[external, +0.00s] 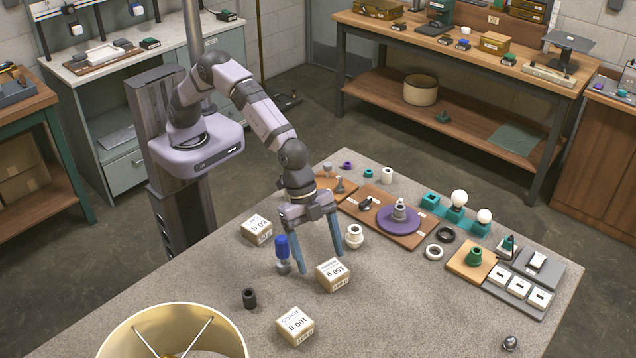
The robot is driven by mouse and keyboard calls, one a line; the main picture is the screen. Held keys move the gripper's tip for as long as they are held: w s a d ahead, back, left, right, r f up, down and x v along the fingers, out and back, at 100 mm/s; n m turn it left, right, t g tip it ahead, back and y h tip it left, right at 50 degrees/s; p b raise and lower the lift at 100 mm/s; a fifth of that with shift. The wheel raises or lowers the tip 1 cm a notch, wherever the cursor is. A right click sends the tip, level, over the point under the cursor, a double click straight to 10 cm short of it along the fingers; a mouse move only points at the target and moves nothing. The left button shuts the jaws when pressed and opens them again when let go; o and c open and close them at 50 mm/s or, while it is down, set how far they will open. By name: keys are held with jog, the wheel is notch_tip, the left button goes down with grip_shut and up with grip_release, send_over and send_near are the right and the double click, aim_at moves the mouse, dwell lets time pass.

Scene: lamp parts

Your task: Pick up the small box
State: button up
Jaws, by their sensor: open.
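Several small boxes with printed labels sit on the grey table. One small box (334,274) is just right of and below my gripper's fingers. A second small box (257,230) is to the left of my gripper, and a third small box (295,325) is nearer the front edge. My gripper (321,262) points down with its two blue fingers spread apart and nothing held between them. Its right finger ends near the back of the box beside it; I cannot tell whether they touch.
A blue-handled tool (282,250) stands close left of my gripper. A white socket (354,237) is close on the right. A dark cylinder (249,298) and a large lampshade (176,318) are toward the front. The table's right front is mostly clear.

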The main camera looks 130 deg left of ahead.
aim_at(332, 268)
jog(key=shift+n, duration=0.5)
jog(key=a, duration=0.1)
jog(key=a+f, duration=0.1)
jog(key=s+a, duration=0.1)
jog(key=a, duration=0.1)
jog(key=shift+f, duration=0.3)
jog(key=shift+p+x, duration=1.75)
jog(key=shift+x, duration=1.9)
jog(key=shift+s, duration=0.1)
jog(key=c, duration=1.2)
